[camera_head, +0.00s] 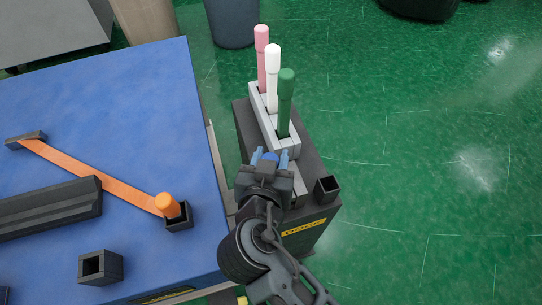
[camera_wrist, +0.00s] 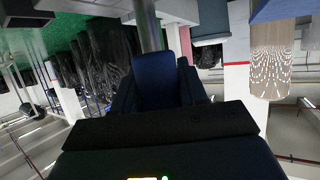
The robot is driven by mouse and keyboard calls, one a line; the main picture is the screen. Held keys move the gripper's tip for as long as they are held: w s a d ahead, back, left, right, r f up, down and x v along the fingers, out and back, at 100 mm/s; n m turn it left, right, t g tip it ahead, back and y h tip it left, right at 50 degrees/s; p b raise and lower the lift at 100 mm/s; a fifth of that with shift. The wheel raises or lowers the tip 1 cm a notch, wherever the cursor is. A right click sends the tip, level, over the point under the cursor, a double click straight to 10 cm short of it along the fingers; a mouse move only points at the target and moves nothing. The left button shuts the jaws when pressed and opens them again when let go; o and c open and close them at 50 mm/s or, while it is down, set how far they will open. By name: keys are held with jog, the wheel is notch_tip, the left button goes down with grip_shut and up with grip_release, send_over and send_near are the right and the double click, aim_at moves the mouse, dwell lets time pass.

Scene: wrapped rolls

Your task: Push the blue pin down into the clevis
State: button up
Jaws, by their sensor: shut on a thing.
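My gripper (camera_head: 270,156) is at the near end of a grey rack (camera_head: 257,98) in the head view, its two light-blue fingers on either side of a blue pin (camera_head: 270,158). Only the blue pin's rounded top shows; its lower part is hidden by my gripper and wrist, so I cannot tell how deep it sits. On the blue table, an orange pin (camera_head: 166,203) stands in a dark square socket (camera_head: 178,222), at the end of an orange strap (camera_head: 95,178). I cannot tell which part is the clevis.
Pink (camera_head: 262,60), white (camera_head: 272,80) and green (camera_head: 286,100) pins stand upright in the rack, just beyond my gripper. Empty square sockets are on the dark stand's right (camera_head: 327,189) and on the table (camera_head: 101,268). A dark bar (camera_head: 50,208) lies on the table.

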jog(key=shift+f+b, duration=0.35)
jog(key=shift+f, duration=0.1)
jog(key=o, duration=1.3)
jog(key=shift+s, duration=0.1)
jog(key=v, duration=0.7)
jog(key=shift+s+r, duration=0.15)
jog(key=shift+s, duration=0.15)
